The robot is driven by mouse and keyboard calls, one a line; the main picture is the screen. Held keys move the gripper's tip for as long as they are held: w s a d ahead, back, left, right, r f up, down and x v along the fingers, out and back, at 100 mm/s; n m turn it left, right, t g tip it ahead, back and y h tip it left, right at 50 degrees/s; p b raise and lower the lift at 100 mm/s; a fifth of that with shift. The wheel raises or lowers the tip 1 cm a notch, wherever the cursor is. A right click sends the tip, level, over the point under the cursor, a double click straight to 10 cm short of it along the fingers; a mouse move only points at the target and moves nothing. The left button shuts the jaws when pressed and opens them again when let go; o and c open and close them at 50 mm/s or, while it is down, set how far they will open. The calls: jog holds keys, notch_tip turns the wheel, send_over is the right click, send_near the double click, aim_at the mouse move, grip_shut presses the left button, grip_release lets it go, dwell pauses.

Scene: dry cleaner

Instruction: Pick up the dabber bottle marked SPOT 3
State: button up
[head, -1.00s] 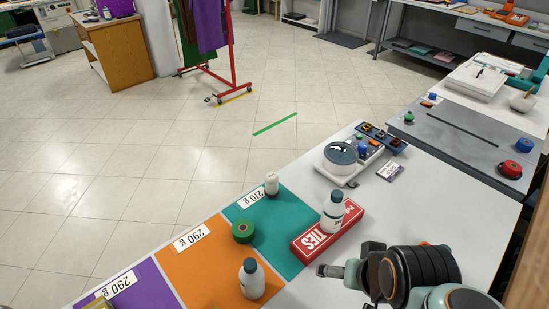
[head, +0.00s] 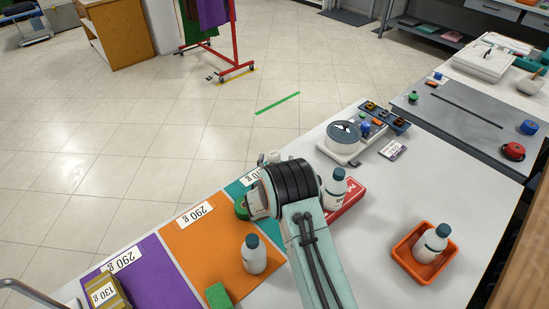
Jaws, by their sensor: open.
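Three white dabber bottles with dark teal caps are in the head view, and their markings are too small to read. One bottle (head: 254,256) stands on the orange mat. Another bottle (head: 334,190) stands on the red TIES box (head: 350,196), just right of my wrist. A third bottle (head: 432,244) leans in an orange tray (head: 403,257) at the right. I cannot tell which is SPOT 3. My arm reaches up from the bottom, its black-ringed wrist over the teal mat and the box's left part. My gripper's fingers are hidden behind the wrist.
A green tape roll (head: 240,208) and a small white-topped container (head: 273,157) are partly covered by my wrist. A green block (head: 218,296) lies near the orange mat's front. A scale (head: 344,139) stands at the back. The white table between box and orange tray is clear.

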aim_at(273, 155)
jog(key=shift+s+a+f, duration=0.15)
jog(key=shift+a+f, duration=0.05)
jog(key=shift+f, duration=0.3)
jog(key=shift+s+a+f, duration=0.1)
jog(key=shift+a+f, duration=0.05)
jog(key=shift+f, duration=0.3)
jog(key=shift+w+a, duration=0.2)
jog(key=shift+w, duration=0.1)
jog(key=shift+x, duration=3)
jog(key=shift+s, duration=0.1)
jog(key=c, duration=1.3)
